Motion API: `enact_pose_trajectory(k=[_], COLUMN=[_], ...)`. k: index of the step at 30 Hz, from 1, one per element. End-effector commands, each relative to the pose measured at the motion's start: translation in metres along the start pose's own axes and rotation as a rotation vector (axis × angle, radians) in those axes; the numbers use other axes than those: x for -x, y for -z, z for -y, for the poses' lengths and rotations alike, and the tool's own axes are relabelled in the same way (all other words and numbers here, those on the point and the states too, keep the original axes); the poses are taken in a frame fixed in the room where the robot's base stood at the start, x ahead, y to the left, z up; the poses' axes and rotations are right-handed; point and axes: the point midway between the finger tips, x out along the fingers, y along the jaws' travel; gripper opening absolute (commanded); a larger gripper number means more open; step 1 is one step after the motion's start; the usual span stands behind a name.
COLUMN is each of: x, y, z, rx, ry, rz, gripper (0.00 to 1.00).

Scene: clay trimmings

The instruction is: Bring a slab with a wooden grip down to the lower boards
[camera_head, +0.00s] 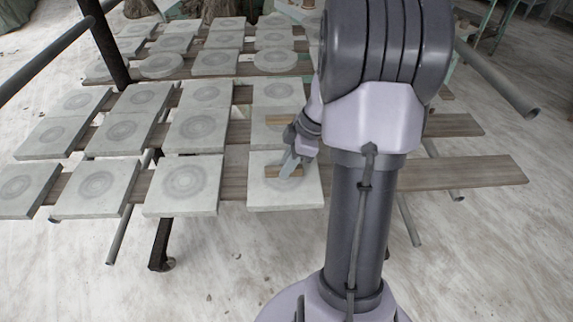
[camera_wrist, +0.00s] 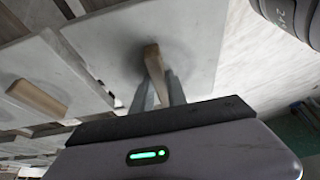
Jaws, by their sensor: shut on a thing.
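My gripper (camera_head: 291,164) is shut on the wooden grip (camera_head: 270,171) of a square grey slab (camera_head: 300,197) at the front right of the near rack. In the wrist view the two fingers (camera_wrist: 159,92) reach the grip (camera_wrist: 153,60), which stands out from the slab's face (camera_wrist: 105,42). I cannot tell whether this slab rests on the board or hangs just above it. A second slab with a wooden grip (camera_head: 279,119) lies directly behind; its grip also shows in the wrist view (camera_wrist: 37,98). My arm hides part of the area to the right.
Several plain slabs (camera_head: 183,184) fill the near boards to the left. Bare board (camera_head: 465,172) extends right of my arm, with another bare stretch (camera_head: 455,125) behind it. More slabs lie at the back (camera_head: 215,62). Metal rails (camera_head: 50,60) and a pipe end (camera_head: 522,103) stick out nearby.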

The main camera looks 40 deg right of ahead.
Motion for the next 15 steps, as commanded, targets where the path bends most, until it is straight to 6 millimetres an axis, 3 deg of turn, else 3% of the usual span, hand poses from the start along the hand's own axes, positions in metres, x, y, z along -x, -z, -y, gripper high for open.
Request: enact_pose_trajectory(k=[15], x=[-0.0031], y=[-0.0012], z=[-0.0004], rx=[0.0], ry=[-0.002], rz=[0.0], gripper=[0.0])
